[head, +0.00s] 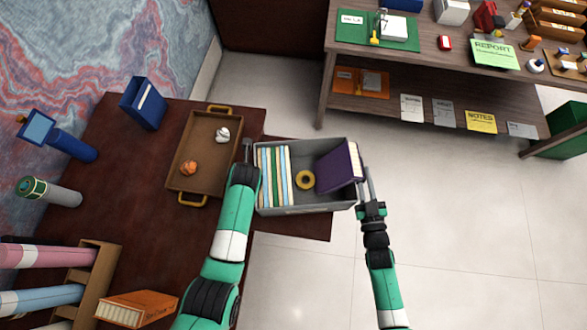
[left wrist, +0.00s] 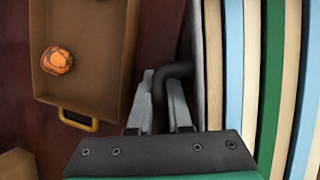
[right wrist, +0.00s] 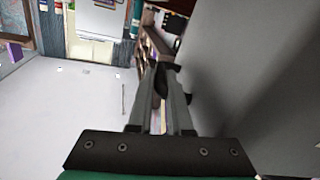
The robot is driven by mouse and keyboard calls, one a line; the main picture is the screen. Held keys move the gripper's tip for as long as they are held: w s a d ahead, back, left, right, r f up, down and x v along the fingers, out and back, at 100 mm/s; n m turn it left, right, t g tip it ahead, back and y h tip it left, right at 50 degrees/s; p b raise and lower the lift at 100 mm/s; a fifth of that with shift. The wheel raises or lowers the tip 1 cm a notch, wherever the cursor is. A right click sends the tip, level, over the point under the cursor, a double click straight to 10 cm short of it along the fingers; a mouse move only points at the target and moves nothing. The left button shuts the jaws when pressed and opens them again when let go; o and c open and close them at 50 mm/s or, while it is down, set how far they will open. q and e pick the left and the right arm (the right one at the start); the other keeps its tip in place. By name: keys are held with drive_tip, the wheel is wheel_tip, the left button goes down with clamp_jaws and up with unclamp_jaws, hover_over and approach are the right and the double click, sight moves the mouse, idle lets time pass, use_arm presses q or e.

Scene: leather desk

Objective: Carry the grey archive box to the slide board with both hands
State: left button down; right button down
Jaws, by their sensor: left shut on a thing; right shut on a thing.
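The grey archive box (head: 305,210) is at the right edge of the desk. My left gripper (head: 247,150) is shut on a dark handle (left wrist: 174,70) at the box's left side. My right gripper (head: 368,182) is shut on a dark handle (right wrist: 161,79) at its right side.
A brown tray (head: 182,150) with an orange crumpled ball (head: 189,167) and a white one (head: 222,134) lies left of the box. A loaded shelf table (head: 350,55) stands at the back right. Open floor lies right of the desk.

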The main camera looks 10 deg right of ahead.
use_arm(q)
drive_tip(key=shift+f+b, duration=0.3)
drive_tip(key=shift+f, duration=0.2)
use_arm(e)
drive_tip(key=shift+f, duration=0.4)
use_arm(q)
drive_tip(key=c, duration=0.8)
unclamp_jaws()
drive_tip(key=shift+r, duration=0.2)
drive_tip(key=shift+c, duration=0.2)
use_arm(e)
drive_tip(key=c, duration=0.8)
unclamp_jaws()
drive_tip(key=shift+r, duration=0.15)
drive_tip(key=shift+c, duration=0.2)
use_arm(q)
drive_tip(key=v, duration=0.8)
use_arm(e)
drive_tip(key=s, duration=1.2)
drive_tip(key=shift+a, duration=0.1)
